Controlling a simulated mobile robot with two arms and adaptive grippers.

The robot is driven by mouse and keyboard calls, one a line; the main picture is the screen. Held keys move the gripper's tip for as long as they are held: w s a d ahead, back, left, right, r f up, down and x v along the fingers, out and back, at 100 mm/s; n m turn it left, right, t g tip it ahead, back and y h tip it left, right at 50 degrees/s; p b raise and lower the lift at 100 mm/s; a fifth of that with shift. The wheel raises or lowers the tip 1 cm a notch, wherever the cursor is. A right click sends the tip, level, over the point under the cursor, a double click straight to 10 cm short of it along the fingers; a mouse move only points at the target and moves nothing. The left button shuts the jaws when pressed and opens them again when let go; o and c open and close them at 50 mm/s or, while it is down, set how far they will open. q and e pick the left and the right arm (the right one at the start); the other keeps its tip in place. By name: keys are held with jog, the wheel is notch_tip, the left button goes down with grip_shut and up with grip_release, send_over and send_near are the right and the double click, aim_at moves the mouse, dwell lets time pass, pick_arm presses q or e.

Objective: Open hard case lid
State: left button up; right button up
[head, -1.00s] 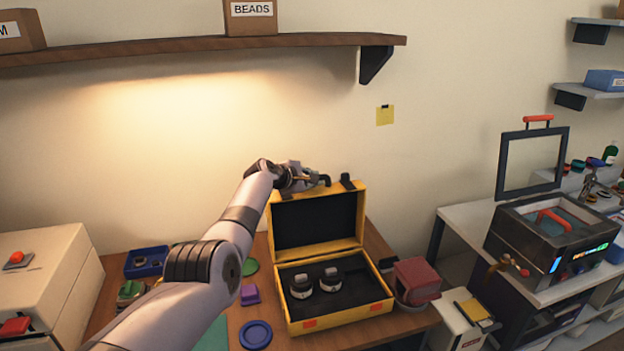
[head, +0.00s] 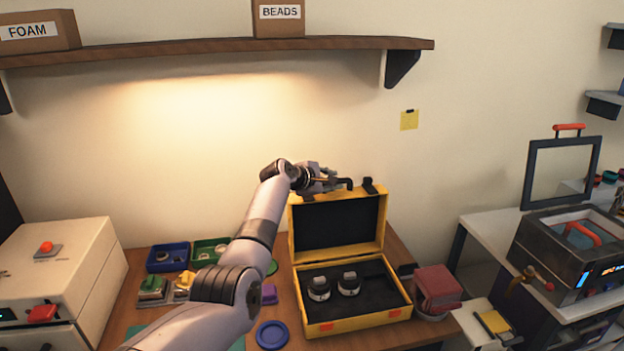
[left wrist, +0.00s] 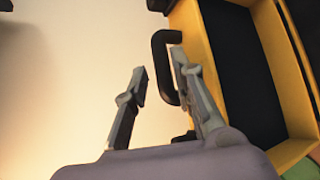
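The yellow hard case (head: 352,325) stands on the wooden workbench with its lid (head: 338,222) raised upright. It also shows in the left wrist view (left wrist: 266,40). My left gripper (head: 338,184) is at the lid's top edge, beside the black handle (left wrist: 161,62). Its fingers (left wrist: 158,68) are apart in the left wrist view; one lies close to the handle, and touching cannot be told. My right gripper is not in view.
A blue dish (head: 271,335), a purple block (head: 269,293) and small trays (head: 168,257) lie left of the case. A wooden shelf (head: 220,47) hangs above.

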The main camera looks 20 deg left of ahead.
pick_arm(q)
jog(key=v, duration=1)
dwell(0.3)
